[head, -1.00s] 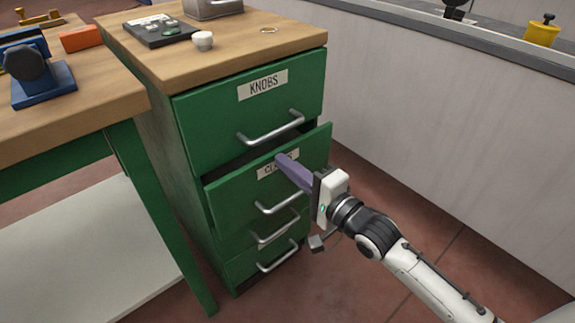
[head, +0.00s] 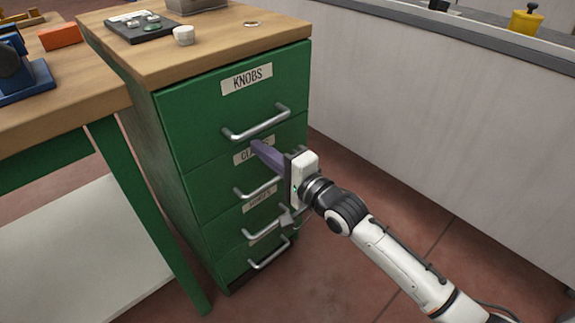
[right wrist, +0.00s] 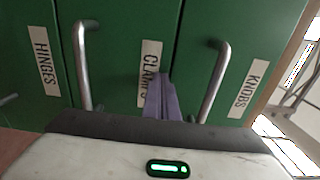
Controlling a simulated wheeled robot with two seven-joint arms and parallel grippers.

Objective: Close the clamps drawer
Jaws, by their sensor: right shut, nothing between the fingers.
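The clamps drawer (head: 222,185) is the second green drawer front from the top, with a silver bar handle and a label partly covered by my gripper. Its front now looks flush with the drawers above and below. My right gripper (head: 256,147) is shut and empty, its purple fingers at the clamps label. In the right wrist view the fingers (right wrist: 163,100) lie against or just before the clamps front (right wrist: 125,60), over the label's lower end; exact contact cannot be told. My left gripper is not in view.
The knobs drawer (head: 205,115) above is shut. A hinges drawer (right wrist: 25,70) and a bottom drawer lie below. The wooden top (head: 215,55) carries a white knob (head: 183,35), a dark tray and a ring. A pale wall (head: 430,110) stands at the right, with floor between.

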